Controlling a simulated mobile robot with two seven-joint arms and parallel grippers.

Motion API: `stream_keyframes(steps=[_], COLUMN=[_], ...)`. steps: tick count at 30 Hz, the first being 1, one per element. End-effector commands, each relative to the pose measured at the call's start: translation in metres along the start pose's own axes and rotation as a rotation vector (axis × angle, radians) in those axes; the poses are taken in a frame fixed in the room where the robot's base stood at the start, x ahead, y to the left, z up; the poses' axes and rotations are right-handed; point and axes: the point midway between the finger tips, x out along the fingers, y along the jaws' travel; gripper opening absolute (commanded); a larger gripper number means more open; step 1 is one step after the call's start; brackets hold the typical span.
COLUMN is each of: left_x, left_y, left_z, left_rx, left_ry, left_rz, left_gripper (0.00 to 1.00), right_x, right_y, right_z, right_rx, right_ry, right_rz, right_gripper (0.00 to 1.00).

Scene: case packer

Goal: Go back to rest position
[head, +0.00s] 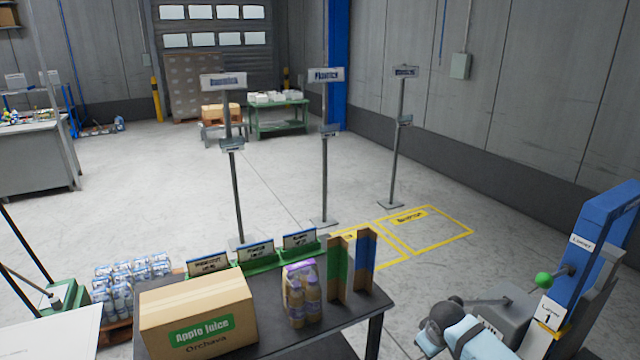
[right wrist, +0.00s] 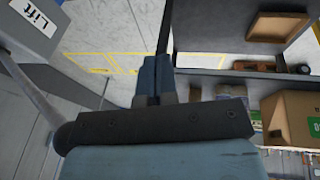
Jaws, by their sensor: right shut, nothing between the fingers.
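My right gripper (right wrist: 153,80) shows in the right wrist view with its two blue-grey fingers together and nothing between them. In the head view my right arm (head: 472,338) is at the lower right, beside the lift control and to the right of the dark table (head: 358,322). The fingers cannot be made out there. My left gripper is not in view.
A blue lift post (head: 597,250) with a green-knobbed lever (head: 543,280) is close to my right arm. Yellow-marked floor (head: 430,228) lies clear behind.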

Motion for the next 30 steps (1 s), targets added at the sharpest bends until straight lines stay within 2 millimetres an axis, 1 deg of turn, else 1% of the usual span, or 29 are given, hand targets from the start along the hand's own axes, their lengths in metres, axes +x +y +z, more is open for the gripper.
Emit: stream_keyframes(steps=[1,2,3,5,6,8,9,11,12,14,15,18,22,25,27,30], left_x=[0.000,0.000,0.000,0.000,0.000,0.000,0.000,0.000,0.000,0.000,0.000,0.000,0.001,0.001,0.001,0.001], left_y=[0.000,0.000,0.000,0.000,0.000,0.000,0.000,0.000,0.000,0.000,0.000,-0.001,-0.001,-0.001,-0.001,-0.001], left_z=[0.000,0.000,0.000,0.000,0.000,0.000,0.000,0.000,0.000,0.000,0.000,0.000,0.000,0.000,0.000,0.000], left_rx=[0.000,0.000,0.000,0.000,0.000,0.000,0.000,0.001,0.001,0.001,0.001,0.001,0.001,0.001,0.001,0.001], left_ry=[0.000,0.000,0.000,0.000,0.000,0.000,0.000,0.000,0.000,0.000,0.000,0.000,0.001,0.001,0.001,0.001], left_rz=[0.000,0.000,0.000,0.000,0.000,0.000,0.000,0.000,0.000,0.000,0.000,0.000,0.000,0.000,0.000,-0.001], left_gripper=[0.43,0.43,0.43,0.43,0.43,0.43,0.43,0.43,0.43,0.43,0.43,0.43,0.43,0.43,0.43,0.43], right_x=[0.013,0.018,0.025,0.032,0.034,0.035,0.034,0.030,0.026,0.019,0.012,-0.006,-0.029,-0.042,-0.047,-0.050], right_y=[-0.027,-0.041,-0.061,-0.090,-0.109,-0.134,-0.149,-0.171,-0.183,-0.199,-0.209,-0.226,-0.237,-0.240,-0.241,-0.241], right_z=[0.015,0.022,0.033,0.050,0.061,0.079,0.091,0.110,0.122,0.142,0.155,0.185,0.216,0.230,0.235,0.238], right_rx=[-0.006,-0.007,-0.007,-0.001,0.007,0.022,0.035,0.058,0.073,0.101,0.120,0.166,0.210,0.229,0.236,0.238], right_ry=[0.032,0.060,0.101,0.166,0.210,0.274,0.315,0.377,0.415,0.473,0.511,0.595,0.675,0.713,0.728,0.739], right_rz=[-0.027,-0.040,-0.057,-0.083,-0.098,-0.118,-0.129,-0.143,-0.149,-0.153,-0.154,-0.143,-0.118,-0.101,-0.093,-0.087], right_gripper=[0.00,0.00,0.00,0.00,0.00,0.00,0.00,0.00,0.00,0.00,0.00,0.00,0.00,0.00,0.00,0.00])
